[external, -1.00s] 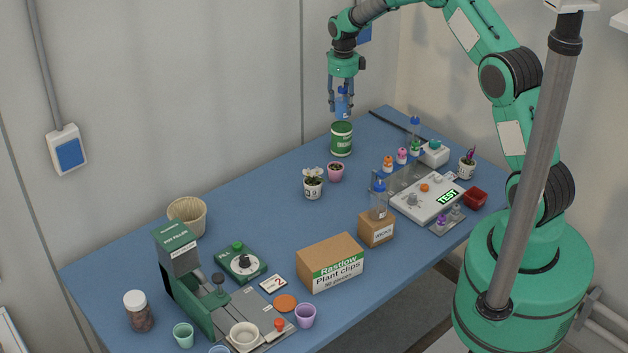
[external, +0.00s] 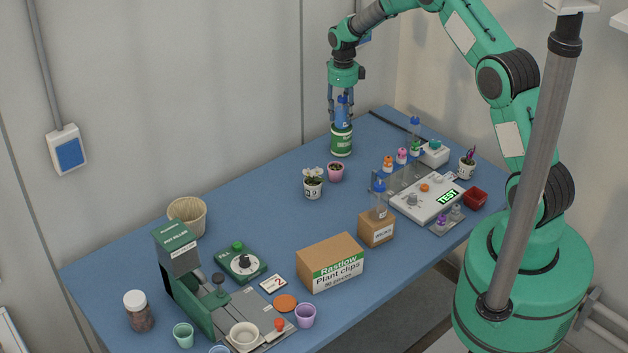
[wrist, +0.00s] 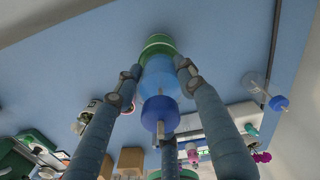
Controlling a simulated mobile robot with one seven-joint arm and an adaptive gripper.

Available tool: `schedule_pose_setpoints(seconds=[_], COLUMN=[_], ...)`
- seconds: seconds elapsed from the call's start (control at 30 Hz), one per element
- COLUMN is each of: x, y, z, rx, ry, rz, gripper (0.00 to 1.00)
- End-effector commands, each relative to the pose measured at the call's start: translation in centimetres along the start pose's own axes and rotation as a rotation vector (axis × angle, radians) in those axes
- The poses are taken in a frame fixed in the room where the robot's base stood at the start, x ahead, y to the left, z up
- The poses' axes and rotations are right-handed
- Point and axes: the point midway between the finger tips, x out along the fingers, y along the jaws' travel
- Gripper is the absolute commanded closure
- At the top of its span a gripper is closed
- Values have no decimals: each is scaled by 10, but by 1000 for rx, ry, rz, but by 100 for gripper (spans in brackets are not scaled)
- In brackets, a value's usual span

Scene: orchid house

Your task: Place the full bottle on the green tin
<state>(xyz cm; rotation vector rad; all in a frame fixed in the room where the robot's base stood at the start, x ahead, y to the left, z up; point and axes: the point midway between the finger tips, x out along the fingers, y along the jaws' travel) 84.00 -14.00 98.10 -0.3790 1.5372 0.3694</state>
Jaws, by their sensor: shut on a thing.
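The full bottle (external: 343,113) is filled blue and has a blue cap. My gripper (external: 341,112) is shut on it and holds it upright at the green tin (external: 341,141). The bottle's lower end is at the tin's top; I cannot tell whether it touches or is just above. In the wrist view the blue-capped bottle (wrist: 158,82) sits between my fingers (wrist: 157,85), with the green tin's rim (wrist: 158,42) beyond it.
A pink pot (external: 336,172) and a white plant pot (external: 313,186) stand in front of the tin. Another blue-capped bottle stands on a cardboard box (external: 376,230). A third bottle (external: 414,135) is at the back right.

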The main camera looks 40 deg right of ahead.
Motion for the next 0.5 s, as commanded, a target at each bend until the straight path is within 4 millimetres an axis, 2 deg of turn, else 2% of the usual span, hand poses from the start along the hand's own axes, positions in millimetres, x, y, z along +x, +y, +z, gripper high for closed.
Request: schedule_pose_setpoints(seconds=[0.07, 0.1, 0.2, 0.5], x=[2, 3, 2, 2], y=[0, 0, 0, 0], z=[0, 0, 0, 0], rx=[0, 0, 0, 0], ry=[0, 0, 0, 0], rz=[0, 0, 0, 0], gripper=[91, 59, 42, 42])
